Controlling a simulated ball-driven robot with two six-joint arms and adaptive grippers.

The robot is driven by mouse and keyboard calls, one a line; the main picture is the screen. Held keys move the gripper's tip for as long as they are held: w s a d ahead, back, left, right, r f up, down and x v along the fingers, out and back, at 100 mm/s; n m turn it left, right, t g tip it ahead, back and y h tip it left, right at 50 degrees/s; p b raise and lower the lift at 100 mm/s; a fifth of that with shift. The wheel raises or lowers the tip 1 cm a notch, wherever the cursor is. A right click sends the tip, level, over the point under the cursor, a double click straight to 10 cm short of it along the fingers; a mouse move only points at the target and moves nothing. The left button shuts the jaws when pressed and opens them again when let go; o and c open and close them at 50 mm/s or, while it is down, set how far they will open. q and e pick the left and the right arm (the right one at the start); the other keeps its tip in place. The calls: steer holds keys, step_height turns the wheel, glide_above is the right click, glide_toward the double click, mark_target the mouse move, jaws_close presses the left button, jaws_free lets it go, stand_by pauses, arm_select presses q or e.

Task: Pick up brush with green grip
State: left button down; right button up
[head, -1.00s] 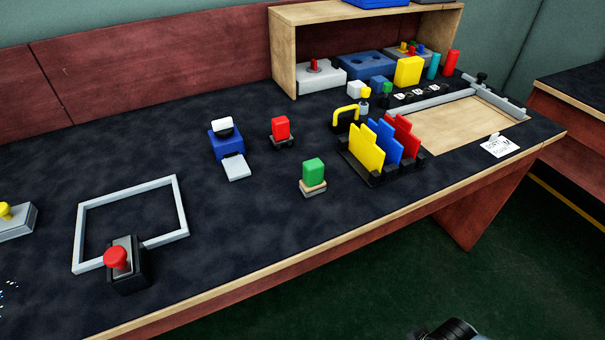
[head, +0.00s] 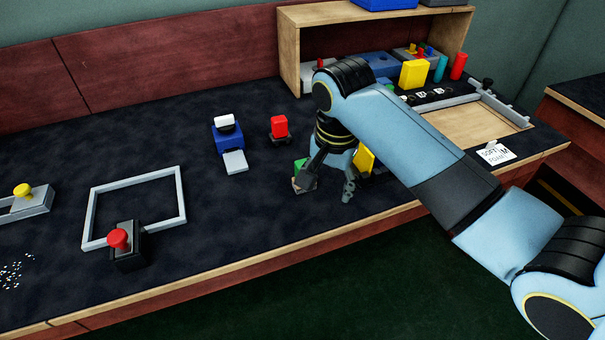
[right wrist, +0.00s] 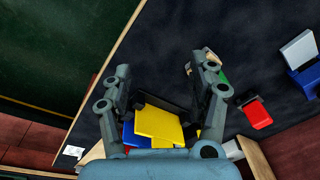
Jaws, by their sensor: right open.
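The brush with the green grip (head: 299,164) stands on the dark table near its front edge, green block up on a tan base. My right gripper (head: 328,182) is open and empty, pointing down just right of the brush in the head view. One finger hides part of the brush. In the right wrist view the green grip (right wrist: 223,76) shows only partly, behind and outside the right-hand finger of the open gripper (right wrist: 165,85). The brush does not appear between the fingers. My left gripper is not in view.
A rack with yellow (head: 363,160) and blue plates stands close right of my gripper, mostly hidden by my arm; the yellow plate (right wrist: 158,122) lies between the fingers in the wrist view. A red-topped brush (head: 279,127) stands behind. Table left of the green brush is clear.

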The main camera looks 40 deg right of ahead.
mark_target(305, 162)
steer(key=w+r+m, duration=0.1)
steer(key=w+m, duration=0.1)
steer(key=w, duration=0.1)
steer(key=w+r+m, duration=0.1)
steer(key=w+m, duration=0.1)
steer(key=w+d+r+m+g, duration=0.1)
steer(key=w+m, duration=0.2)
steer(key=shift+w+r+y, duration=0.3)
steer(key=shift+w+f+m, duration=0.1)
steer(key=shift+w+m, duration=0.1)
steer(key=shift+m, duration=0.2)
step_height(305, 162, down, 5)
steer(key=shift+f+b, duration=0.2)
steer(key=shift+b, duration=0.3)
step_height(305, 162, down, 5)
steer(key=shift+a+b, duration=0.1)
steer(key=shift+b, duration=0.35)
steer(key=shift+s, duration=0.1)
jaws_close()
